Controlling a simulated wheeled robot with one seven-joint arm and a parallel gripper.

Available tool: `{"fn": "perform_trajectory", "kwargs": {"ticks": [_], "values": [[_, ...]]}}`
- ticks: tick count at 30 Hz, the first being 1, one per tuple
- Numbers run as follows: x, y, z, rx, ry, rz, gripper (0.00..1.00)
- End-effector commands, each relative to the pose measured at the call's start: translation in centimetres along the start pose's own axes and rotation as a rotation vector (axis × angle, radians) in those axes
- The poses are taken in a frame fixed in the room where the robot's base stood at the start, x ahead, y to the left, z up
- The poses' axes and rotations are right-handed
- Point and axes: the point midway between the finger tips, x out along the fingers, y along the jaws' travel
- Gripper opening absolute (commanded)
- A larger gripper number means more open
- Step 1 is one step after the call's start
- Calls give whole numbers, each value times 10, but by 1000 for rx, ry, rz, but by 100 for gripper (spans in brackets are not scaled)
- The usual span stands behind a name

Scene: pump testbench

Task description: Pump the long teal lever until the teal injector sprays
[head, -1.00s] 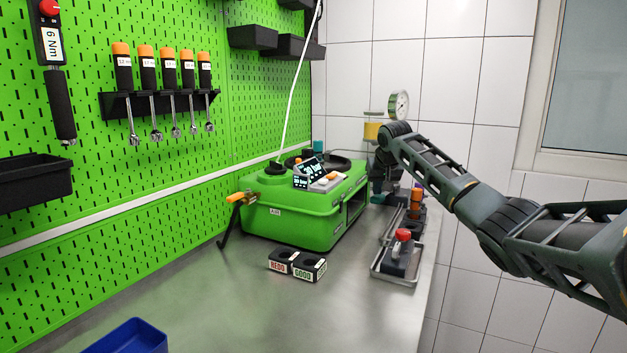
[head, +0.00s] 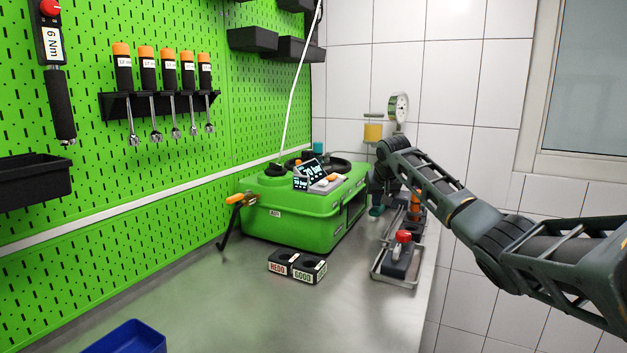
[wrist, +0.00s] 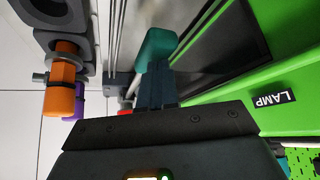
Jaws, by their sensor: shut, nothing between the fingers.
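My gripper is shut at the right end of the green tester (head: 300,228), pointing down; its dark fingers show in the wrist view (wrist: 157,88). A teal block, apparently the end of the long teal lever (wrist: 157,47), is right at the fingertips. Nothing is held between the fingers. Contact looks likely, but the exact touching point is hidden. In the head view a bit of teal (head: 376,211) shows just under my gripper; the rest of the lever is hidden. The display (head: 312,171) appears to read 70 bar. I cannot make out the teal injector or any spray.
A metal tray (head: 373,275) with a red-topped part stands at the bench's right edge. Orange parts (wrist: 60,98) and a purple one (wrist: 80,102) are close left of my fingers.

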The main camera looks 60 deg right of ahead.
Motion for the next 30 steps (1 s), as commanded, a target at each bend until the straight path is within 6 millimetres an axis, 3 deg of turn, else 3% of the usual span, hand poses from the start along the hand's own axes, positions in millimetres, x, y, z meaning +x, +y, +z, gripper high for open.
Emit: {"fn": "perform_trajectory", "kwargs": {"ticks": [17, 30], "values": [[-41, 3, -35, 0, 0, 0, 0], [-42, 4, -37, 0, 0, 0, 0]]}}
